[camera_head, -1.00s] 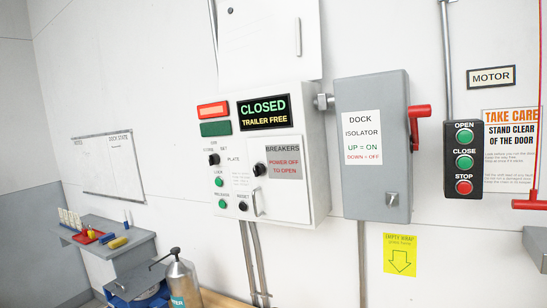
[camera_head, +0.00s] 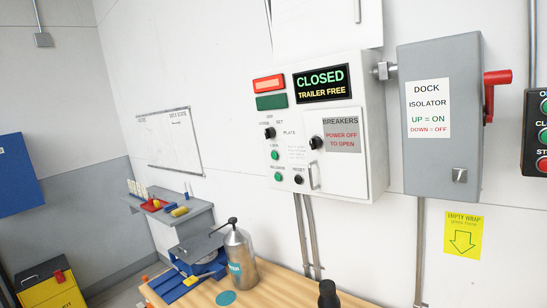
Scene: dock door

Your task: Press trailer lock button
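The white control panel (camera_head: 372,120) hangs on the wall right of the middle of the view. Its display (camera_head: 323,84) reads CLOSED, TRAILER FREE. A green button (camera_head: 275,155), whose small label seems to read LOCK, sits low on the panel's left side. A second green button (camera_head: 278,176) is below it, with a label too small to read surely. A black knob (camera_head: 269,133) is above them and a black RESET button (camera_head: 298,180) is to the right. My gripper is not in view.
A grey dock isolator box (camera_head: 440,165) with a red lever (camera_head: 497,90) is to the right. Below the panel, a wooden bench (camera_head: 255,299) holds a metal pump can (camera_head: 240,262) and a dark bottle (camera_head: 328,295). A grey stand (camera_head: 190,225) and yellow box (camera_head: 50,290) are left.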

